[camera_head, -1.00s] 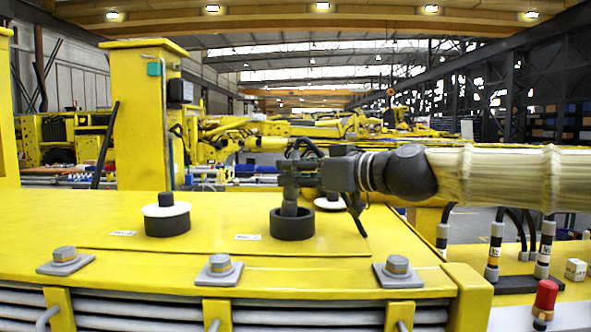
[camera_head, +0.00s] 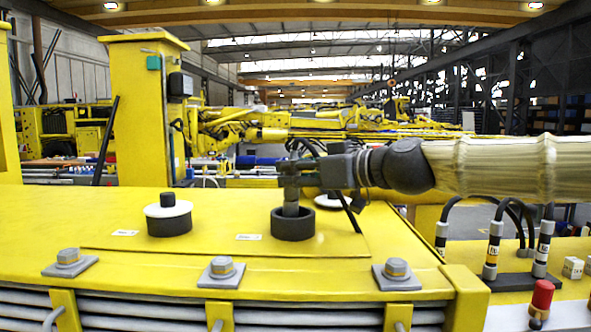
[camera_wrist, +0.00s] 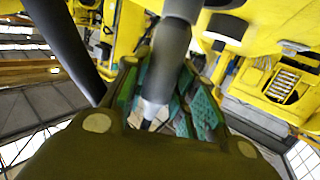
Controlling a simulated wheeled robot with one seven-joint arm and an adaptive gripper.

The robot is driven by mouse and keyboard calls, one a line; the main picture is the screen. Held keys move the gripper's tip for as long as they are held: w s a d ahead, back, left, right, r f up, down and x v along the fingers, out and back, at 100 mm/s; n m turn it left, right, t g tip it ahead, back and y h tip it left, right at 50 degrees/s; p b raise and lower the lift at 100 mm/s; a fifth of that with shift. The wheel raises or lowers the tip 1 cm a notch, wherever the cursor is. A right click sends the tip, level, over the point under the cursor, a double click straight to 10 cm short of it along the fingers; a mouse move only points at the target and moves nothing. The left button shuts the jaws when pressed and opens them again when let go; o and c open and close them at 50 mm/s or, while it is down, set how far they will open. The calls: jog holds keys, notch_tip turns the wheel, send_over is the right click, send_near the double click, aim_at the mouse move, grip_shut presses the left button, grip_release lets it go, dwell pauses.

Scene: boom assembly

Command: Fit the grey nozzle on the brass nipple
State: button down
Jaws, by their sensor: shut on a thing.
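My gripper (camera_head: 291,188) is shut on the grey nozzle (camera_head: 291,209), which hangs roughly upright below the fingers. The nozzle's lower end is in or just over the open black cup (camera_head: 293,226) on the yellow deck, and the cup's rim hides its tip. In the wrist view, the nozzle (camera_wrist: 166,62) shows as a grey cylinder between the green-lined fingers. The brass nipple cannot be made out; the inside of the cup is hidden. I cannot tell whether the nozzle touches anything inside it.
A black cup with a white disc and dark knob (camera_head: 168,216) stands to the left. Another white disc (camera_head: 329,201) sits behind my gripper. Bolted plates (camera_head: 221,271) line the front edge. Black hoses (camera_head: 493,245) and a red cap (camera_head: 541,295) are at right.

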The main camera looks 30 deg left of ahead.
jog(key=shift+a+r+h+p, duration=0.15)
jog(key=shift+h+p, duration=0.25)
jog(key=shift+p, duration=0.8)
jog(key=shift+w+b, duration=0.1)
jog(key=shift+b, duration=0.2)
dwell(0.7)
jog(key=shift+f+b, duration=1.2)
jog(key=shift+f, duration=0.15)
dwell(1.4)
jog(key=c, duration=1.1)
grip_release()
jog(key=shift+d, duration=0.2)
jog(key=v, duration=1.2)
jog(key=shift+a, duration=0.1)
